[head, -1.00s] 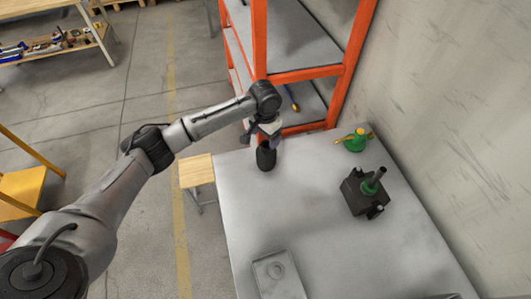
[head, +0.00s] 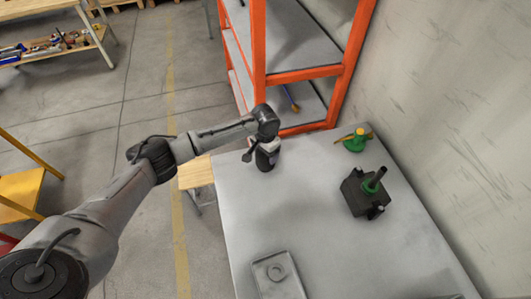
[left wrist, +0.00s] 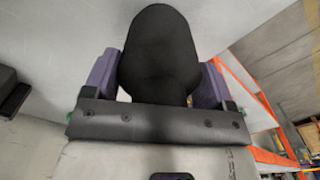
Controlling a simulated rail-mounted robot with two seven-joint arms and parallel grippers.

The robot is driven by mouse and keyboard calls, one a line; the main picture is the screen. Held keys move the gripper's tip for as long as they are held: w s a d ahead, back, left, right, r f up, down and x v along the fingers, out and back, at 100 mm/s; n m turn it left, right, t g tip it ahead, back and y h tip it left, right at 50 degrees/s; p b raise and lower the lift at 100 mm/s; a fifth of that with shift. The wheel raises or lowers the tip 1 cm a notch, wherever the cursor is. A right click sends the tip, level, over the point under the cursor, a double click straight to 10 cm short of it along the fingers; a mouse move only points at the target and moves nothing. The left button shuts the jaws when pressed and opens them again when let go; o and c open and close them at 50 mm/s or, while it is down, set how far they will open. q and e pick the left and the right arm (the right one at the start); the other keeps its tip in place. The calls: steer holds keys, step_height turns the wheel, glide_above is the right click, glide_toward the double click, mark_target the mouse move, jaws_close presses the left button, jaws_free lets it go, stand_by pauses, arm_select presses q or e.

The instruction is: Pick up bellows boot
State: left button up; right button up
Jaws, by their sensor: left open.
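The bellows boot (head: 266,161) is a dark, rounded black piece standing upright on the grey table near its far left corner. My left gripper (head: 264,148) is over its top in the head view. In the left wrist view the boot (left wrist: 158,50) lies between the two purple fingers of my left gripper (left wrist: 157,78), which are open on either side of it. I cannot tell whether either finger touches it. The dark screw jack (head: 362,192) with a green collar and upright screw stands on the right of the table. My right gripper is out of view.
A green oil can (head: 355,141) stands at the table's back right by the wall. A grey tray (head: 294,281) with a ring lies at the front. An orange shelf rack (head: 259,50) rises behind the table (head: 310,245). The table's middle is clear.

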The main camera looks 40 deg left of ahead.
arm_select(q)
steer(key=c, duration=1)
steer(key=shift+c, duration=0.2)
steer(key=shift+r, duration=0.15)
